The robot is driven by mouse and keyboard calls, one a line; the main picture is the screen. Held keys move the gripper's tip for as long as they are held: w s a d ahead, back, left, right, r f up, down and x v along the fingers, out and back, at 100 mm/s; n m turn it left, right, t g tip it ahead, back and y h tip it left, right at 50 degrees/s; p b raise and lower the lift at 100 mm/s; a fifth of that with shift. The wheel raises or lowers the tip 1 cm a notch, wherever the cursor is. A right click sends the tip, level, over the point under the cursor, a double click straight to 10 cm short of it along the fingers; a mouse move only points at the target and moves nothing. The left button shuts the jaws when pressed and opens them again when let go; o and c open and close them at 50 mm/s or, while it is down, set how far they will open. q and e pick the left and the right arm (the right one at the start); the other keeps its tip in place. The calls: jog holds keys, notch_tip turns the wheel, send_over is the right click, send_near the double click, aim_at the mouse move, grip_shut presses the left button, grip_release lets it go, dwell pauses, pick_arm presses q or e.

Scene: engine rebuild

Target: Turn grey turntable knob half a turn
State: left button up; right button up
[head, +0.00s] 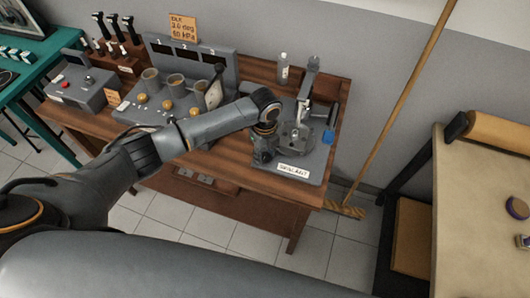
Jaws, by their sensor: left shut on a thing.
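A small grey machine (295,127) stands on a flat grey base (318,155) at the right end of the wooden bench. It has an upright column and a white lettered label (293,171) at its front. My left arm reaches in from the left, and my left gripper (264,152) points down at the front left of this machine. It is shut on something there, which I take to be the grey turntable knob. The fingers and wrist cover most of the knob, so its angle cannot be read. My right gripper is not in view.
The wooden bench (222,165) also holds a grey rack with several cups (150,80), a grey box with a red button (78,90) and a clear bottle (283,66). A broom (400,90) leans at the right. A pale table (485,200) stands beyond it.

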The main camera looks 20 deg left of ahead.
aim_at(265, 156)
pick_arm(q)
jog(key=shift+w+r, duration=0.1)
jog(key=o, duration=1.2)
jog(key=shift+c, duration=0.2)
notch_tip(265, 156, up, 12)
